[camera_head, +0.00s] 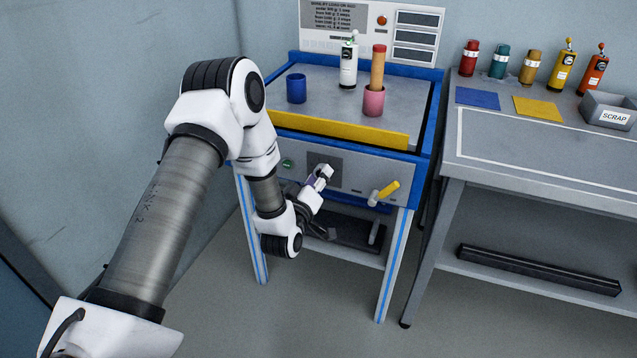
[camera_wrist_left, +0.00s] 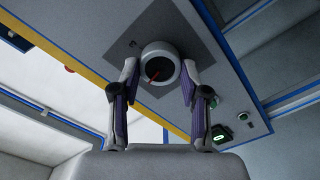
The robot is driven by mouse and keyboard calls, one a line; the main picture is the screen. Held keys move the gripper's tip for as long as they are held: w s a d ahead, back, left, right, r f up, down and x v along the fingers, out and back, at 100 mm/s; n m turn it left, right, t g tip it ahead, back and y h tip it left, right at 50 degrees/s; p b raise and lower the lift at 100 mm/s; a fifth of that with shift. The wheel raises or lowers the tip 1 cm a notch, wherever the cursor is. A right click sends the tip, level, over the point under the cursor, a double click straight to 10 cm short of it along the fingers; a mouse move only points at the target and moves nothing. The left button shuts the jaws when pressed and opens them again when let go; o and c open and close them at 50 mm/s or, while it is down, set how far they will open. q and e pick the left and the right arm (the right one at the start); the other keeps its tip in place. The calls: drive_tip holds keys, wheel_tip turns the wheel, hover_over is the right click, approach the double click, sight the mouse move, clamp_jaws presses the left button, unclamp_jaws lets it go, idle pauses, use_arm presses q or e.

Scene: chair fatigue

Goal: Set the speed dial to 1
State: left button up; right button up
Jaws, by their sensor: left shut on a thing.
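The speed dial (camera_head: 325,170) is a round white knob on a grey square plate on the front panel of the blue-framed machine. In the left wrist view the dial (camera_wrist_left: 160,62) has a dark face with a red pointer slanting toward the lower left. My left gripper (camera_head: 319,178) is at the panel, with its fingers on opposite sides of the dial; it is shut on it. In the left wrist view the left gripper (camera_wrist_left: 159,76) straddles the knob. My right gripper is not in view.
A yellow lever (camera_head: 385,193) sticks out right of the dial, and a green button (camera_head: 287,163) sits left of it. A yellow bar (camera_head: 340,130) runs along the machine's front edge. A blue cup (camera_head: 296,88) and pink cup (camera_head: 373,101) stand on top. A grey bench (camera_head: 540,150) stands at right.

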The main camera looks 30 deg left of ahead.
use_arm(q)
drive_tip(key=shift+n+b, duration=0.55)
drive_tip(key=shift+n, duration=0.65)
drive_tip(key=o, duration=1.1)
drive_tip(key=shift+o, duration=0.2)
drive_tip(key=v, duration=1.2)
drive_tip(key=shift+a+f, duration=0.1)
